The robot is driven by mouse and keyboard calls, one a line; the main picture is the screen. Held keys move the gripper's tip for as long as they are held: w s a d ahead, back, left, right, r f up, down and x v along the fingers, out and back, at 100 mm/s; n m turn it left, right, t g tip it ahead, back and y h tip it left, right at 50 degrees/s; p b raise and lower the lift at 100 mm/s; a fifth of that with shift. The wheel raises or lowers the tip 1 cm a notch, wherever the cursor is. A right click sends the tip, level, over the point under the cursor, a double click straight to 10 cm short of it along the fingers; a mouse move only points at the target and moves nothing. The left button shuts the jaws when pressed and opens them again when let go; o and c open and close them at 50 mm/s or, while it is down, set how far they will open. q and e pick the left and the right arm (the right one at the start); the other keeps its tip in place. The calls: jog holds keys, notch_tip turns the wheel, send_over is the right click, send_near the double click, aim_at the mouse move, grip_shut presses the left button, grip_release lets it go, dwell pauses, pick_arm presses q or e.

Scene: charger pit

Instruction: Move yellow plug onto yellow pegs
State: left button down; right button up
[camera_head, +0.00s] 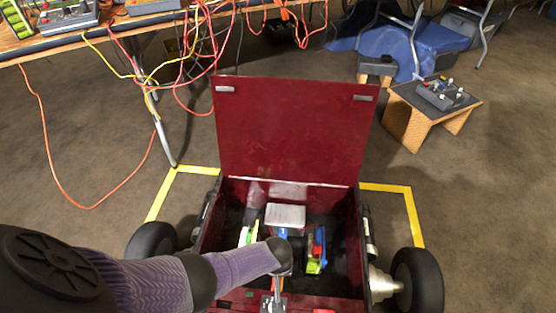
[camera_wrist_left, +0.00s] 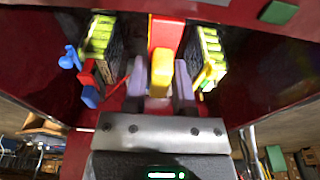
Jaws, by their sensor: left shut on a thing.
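My left gripper (camera_wrist_left: 161,76) is shut on the yellow plug (camera_wrist_left: 161,65), which sits between its two grey-purple fingers in the left wrist view. A red block (camera_wrist_left: 165,32) shows right behind the plug; I cannot tell whether they touch. In the head view my left arm reaches from the left over the open dark red box (camera_head: 295,132), and its wrist hides the plug. I cannot make out the yellow pegs in either view. My right gripper is not in view.
Battery packs with yellow-green cells stand at the left (camera_wrist_left: 101,35) and right (camera_wrist_left: 208,50) in the wrist view, with red and blue connectors by the left one. Box walls and raised lid bound the space.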

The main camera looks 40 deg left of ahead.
pick_arm(q)
jog(key=shift+f+b, duration=1)
jog(key=shift+f, duration=0.3)
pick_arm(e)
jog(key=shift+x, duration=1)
pick_arm(q)
jog(key=shift+c, duration=1.8)
grip_release()
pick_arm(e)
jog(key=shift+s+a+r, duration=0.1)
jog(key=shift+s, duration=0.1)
pick_arm(q)
jog(key=r+p, duration=0.6)
jog(key=r, duration=0.1)
jog(key=s+r+p, duration=0.1)
jog(key=r+p, duration=0.2)
jog(key=shift+d+r, duration=0.2)
jog(key=shift+d, duration=0.1)
jog(key=shift+f, duration=0.3)
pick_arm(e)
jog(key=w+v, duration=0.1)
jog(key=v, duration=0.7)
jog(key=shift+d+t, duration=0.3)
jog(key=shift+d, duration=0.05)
